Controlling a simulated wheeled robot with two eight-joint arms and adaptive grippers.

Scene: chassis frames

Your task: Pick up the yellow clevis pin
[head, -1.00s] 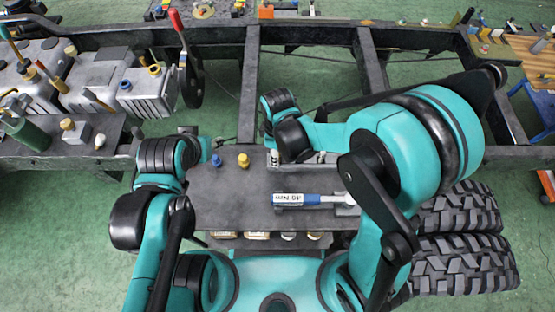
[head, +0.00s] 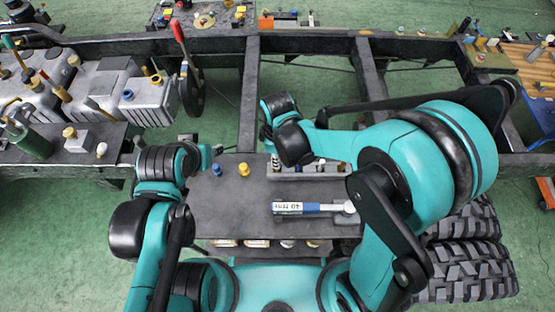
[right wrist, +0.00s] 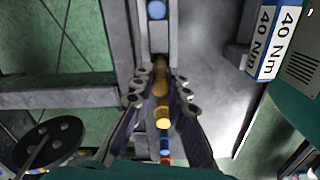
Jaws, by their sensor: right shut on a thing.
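A yellow piece (right wrist: 161,66) sits between the tips of my right gripper (right wrist: 160,78) in the right wrist view. The fingers are closed in on it from both sides, with a dark grey tray around it. More yellow, blue and orange pieces show lower down between the fingers; I cannot tell which belong to the held one. In the head view my right wrist (head: 292,142) hides the fingers and what they hold, above the left end of the tray (head: 320,174). Another yellow piece (head: 244,169) stands on the table left of the tray.
A blue piece (head: 217,170) stands left of the yellow one on the grey table (head: 225,205). A torque wrench (head: 300,208) marked 40 Nm lies in front of the tray. Dark chassis rails (head: 350,45) run behind. Tyres (head: 465,255) stand at the right.

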